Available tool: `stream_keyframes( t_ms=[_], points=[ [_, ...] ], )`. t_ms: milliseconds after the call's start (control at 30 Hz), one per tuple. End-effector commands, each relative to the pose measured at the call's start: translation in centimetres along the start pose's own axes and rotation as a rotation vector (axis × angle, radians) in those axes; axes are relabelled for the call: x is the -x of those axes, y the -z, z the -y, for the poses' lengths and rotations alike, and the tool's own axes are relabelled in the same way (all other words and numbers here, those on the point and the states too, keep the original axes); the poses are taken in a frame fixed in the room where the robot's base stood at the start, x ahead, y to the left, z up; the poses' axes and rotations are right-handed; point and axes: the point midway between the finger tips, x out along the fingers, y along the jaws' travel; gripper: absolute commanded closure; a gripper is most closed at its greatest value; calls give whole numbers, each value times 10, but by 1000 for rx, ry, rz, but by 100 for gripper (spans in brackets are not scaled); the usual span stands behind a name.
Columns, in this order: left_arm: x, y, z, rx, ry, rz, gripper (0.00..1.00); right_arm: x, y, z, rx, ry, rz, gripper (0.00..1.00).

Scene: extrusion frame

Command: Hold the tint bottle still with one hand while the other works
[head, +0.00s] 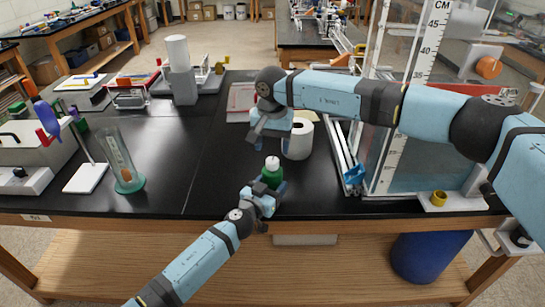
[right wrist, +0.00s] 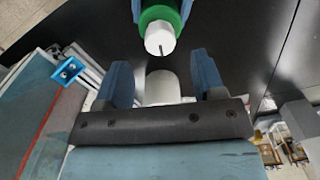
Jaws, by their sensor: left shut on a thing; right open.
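The tint bottle is a small green bottle (head: 272,178) with a white cap, near the front edge of the black bench. It also shows at the top of the right wrist view (right wrist: 160,14), its white cap (right wrist: 160,38) bearing a thin dark line. My left gripper (head: 269,188) is shut on the bottle's body from the front. My right gripper (head: 265,138) is open, just behind and above the bottle. In the right wrist view its two blue fingers (right wrist: 162,75) stand apart, and the cap lies beyond their tips, not between them.
A white roll (head: 299,140) stands close beside my right gripper. A clear tank with a scale (head: 400,130) and a blue clip (head: 355,174) are to the right. A glass cylinder (head: 122,165) on a green base stands at the left. The bench between cylinder and bottle is clear.

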Motion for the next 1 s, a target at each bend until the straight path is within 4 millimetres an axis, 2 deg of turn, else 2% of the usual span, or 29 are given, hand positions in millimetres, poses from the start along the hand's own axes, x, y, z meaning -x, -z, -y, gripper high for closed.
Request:
stream_keyframes(
  t_ms=[100,300,467,800,833,933,1000],
  points=[
    [0,0,0,0,0,1,67,26,1,0,-1,2,-2,37],
    [0,0,0,0,0,0,67,55,0,0,-1,1,-1,37],
    [0,0,0,0,0,0,67,63,0,0,-1,0,0,37],
    [0,0,0,0,0,0,67,63,0,0,-1,0,0,37],
    [0,0,0,0,0,0,35,63,0,0,-1,0,0,37],
    [0,0,0,0,0,0,12,63,0,0,-1,0,0,37],
    [0,0,0,0,0,0,10,63,0,0,-2,0,0,37]
  ],
)
